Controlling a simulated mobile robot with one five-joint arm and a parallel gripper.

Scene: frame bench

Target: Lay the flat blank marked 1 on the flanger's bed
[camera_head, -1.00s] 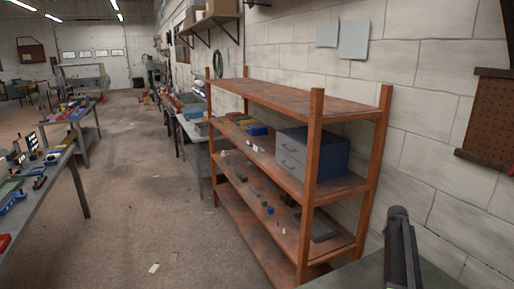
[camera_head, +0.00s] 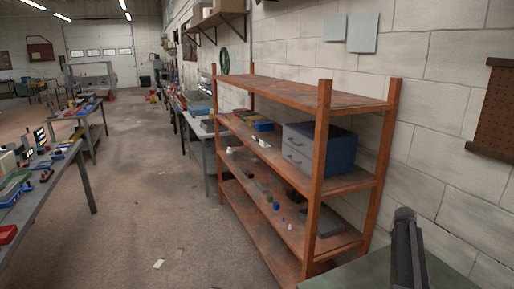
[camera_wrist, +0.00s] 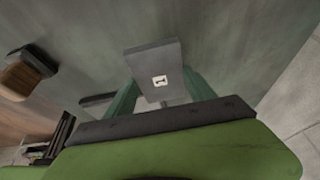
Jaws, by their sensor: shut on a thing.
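In the wrist view, a flat grey blank (camera_wrist: 142,61) carries a white label with a dark 1. My gripper (camera_wrist: 162,82) has green fingers on either side of the blank's near end and is shut on it. The blank's far end sticks out beyond the fingertips, above a grey-green surface (camera_wrist: 235,45). I cannot tell whether the blank touches that surface. Neither the blank nor my fingertips show in the head view. I cannot make out the flanger or its bed in either view.
A dark block with a wooden part (camera_wrist: 20,78) lies left of the blank. In the head view, an orange shelf rack (camera_head: 322,160) stands by the wall and holds a blue-grey drawer box (camera_head: 338,153). A green-grey bench top (camera_head: 345,277) is at bottom right.

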